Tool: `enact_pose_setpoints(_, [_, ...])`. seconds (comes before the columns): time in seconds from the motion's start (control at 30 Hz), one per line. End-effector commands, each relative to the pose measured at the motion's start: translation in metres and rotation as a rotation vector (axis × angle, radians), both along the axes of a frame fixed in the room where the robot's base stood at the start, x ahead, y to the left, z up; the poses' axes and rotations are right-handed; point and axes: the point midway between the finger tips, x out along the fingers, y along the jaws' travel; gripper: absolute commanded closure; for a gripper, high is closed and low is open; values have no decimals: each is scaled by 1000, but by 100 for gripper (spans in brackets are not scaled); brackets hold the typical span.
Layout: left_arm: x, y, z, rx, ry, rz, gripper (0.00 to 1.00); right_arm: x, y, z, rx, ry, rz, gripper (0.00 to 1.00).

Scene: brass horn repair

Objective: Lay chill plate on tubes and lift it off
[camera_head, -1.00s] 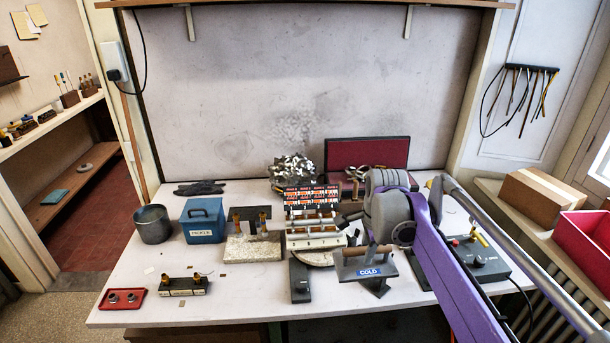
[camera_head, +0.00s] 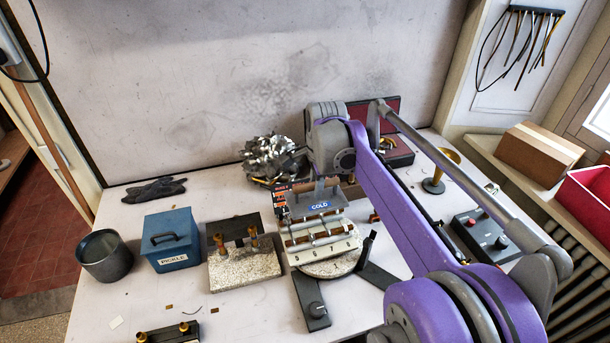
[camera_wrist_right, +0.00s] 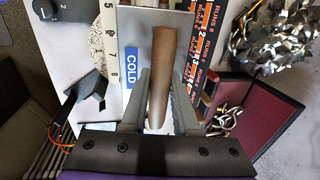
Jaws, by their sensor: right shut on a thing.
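The chill plate (camera_head: 308,211) is a grey metal plate with a blue COLD label and a wooden handle. My right gripper (camera_head: 323,182) is shut on its handle; the wrist view shows the brown handle (camera_wrist_right: 161,65) between both fingers, over the plate (camera_wrist_right: 138,20). The plate is at the row of tubes (camera_head: 322,239) on the pale numbered jig and covers the jig's back part. I cannot tell whether it touches the tubes. The empty dark stand (camera_head: 368,246) is right of the jig. My left gripper is not in view.
A stone block with brass-topped posts (camera_head: 245,266), a blue PICKLE box (camera_head: 172,240) and a metal pot (camera_head: 104,256) stand to the left. A shiny metal pile (camera_head: 268,158) is behind. A control box (camera_head: 486,233) and brass funnel (camera_head: 440,170) are at the right.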

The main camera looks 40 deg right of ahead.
Motion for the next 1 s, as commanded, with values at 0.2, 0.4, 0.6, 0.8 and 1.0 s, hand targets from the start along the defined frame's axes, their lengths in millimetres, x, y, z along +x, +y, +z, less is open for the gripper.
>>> enact_pose_setpoints(0.2, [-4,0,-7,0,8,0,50,-1,0,-8,0,2,0,100])
enact_pose_setpoints(0.4, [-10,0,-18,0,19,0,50,-1,0,-24,0,3,0,100])
enact_pose_setpoints(0.6, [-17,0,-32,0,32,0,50,-2,0,-43,0,4,0,100])
enact_pose_setpoints(0.8, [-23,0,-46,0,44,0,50,-2,0,-62,1,3,0,100])
enact_pose_setpoints(1.0, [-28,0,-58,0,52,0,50,-1,0,-79,0,1,0,100])
